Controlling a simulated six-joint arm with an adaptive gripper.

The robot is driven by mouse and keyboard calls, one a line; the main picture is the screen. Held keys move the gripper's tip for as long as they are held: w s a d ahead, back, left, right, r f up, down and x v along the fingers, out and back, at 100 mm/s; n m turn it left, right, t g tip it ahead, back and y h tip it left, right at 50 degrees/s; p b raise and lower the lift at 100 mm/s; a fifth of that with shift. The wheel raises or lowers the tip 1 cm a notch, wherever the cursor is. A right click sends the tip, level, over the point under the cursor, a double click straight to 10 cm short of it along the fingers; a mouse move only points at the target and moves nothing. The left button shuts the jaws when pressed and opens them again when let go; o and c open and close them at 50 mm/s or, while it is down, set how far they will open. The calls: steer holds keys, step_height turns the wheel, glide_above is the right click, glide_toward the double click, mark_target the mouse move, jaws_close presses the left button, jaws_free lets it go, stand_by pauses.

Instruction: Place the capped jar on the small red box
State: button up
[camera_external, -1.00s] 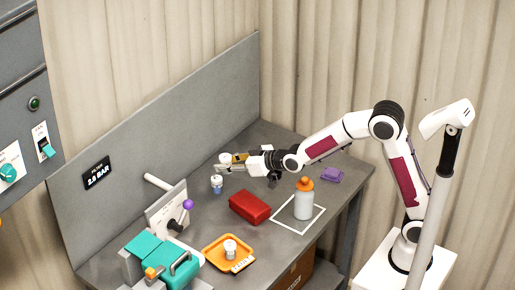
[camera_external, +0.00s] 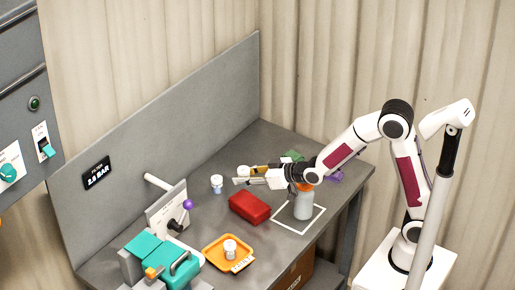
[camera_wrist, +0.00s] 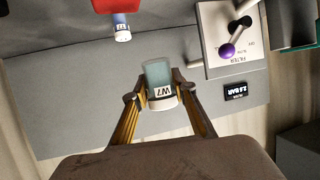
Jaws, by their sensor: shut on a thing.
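My gripper (camera_external: 247,177) is shut on a capped jar, whose white top (camera_external: 243,170) shows at the fingertips in the external view. In the wrist view the held jar (camera_wrist: 158,75) is grey-green with a white band marked W7, between my two fingers (camera_wrist: 160,92). It appears to be held above the bench. The small red box (camera_external: 249,208) lies on the bench just in front of my gripper, apart from it. A red surface, likely that box (camera_wrist: 118,5), is cut off at the top edge of the wrist view.
A second small jar (camera_external: 217,184) stands left of my gripper. Another jar (camera_external: 230,248) stands on an orange tray (camera_external: 208,247). An orange-capped bottle (camera_external: 303,206) stands in a white outline beneath my arm. A lever panel (camera_external: 165,213) and teal device (camera_external: 180,272) occupy the left.

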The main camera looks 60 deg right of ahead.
steer(key=shift+f, duration=0.15)
glide_above(245, 206)
steer(key=shift+a+f, duration=0.15)
steer(key=shift+f, duration=2.65)
steer(key=shift+f, duration=0.1)
steer(key=shift+f, duration=1.95)
steer(key=shift+f, duration=0.1)
steer(key=o, duration=1.1)
steer(key=shift+v, duration=3.8)
